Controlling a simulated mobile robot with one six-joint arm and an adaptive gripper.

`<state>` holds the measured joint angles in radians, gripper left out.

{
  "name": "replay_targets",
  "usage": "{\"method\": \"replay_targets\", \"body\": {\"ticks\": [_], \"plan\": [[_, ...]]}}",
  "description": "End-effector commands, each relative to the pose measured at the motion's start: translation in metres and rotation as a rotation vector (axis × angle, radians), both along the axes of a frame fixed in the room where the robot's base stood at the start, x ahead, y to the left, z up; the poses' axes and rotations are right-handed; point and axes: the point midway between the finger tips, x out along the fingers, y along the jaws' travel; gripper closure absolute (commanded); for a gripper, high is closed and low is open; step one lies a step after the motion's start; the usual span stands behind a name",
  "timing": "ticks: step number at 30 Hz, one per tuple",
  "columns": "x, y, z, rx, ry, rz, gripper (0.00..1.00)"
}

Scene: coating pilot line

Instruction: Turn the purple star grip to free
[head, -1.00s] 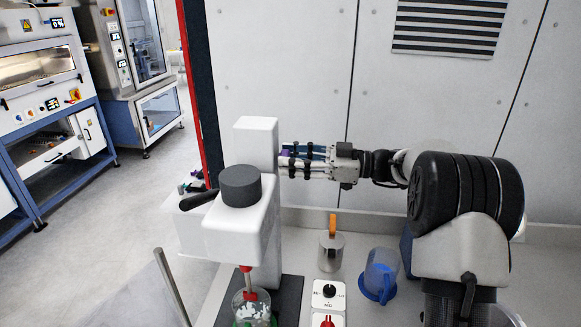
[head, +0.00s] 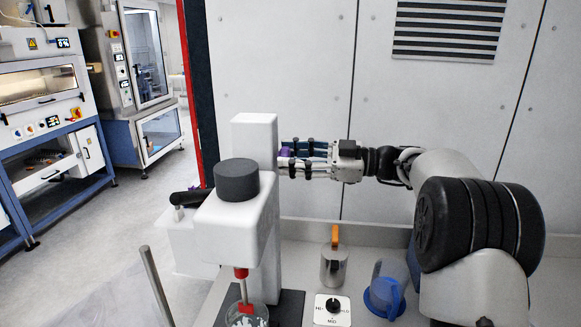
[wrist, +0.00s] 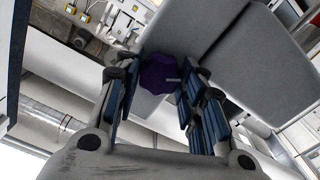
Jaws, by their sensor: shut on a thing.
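The purple star grip (wrist: 160,74) sits on the side of a white upright column (head: 254,140) of a stirrer-like machine. In the wrist view it lies between my two blue-padded fingers and has a small pale pointer mark on its face. My gripper (head: 287,158) reaches in from the right in the head view and is shut on the star grip. Only a bit of purple shows there between the fingers. Which setting the grip is at cannot be read.
A metal can with an orange handle (head: 334,262), a blue-based clear jug (head: 384,290) and a knob panel (head: 332,309) stand on the bench below my arm.

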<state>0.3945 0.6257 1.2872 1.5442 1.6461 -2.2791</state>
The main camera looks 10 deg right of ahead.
Motion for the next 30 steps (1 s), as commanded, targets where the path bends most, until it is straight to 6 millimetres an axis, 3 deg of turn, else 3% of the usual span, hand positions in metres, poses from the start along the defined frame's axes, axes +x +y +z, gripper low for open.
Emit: {"method": "replay_targets", "body": {"ticks": [30], "plan": [[-0.0002, 0.0004, -0.0042, -0.105, -0.317, 0.0, 0.94]]}}
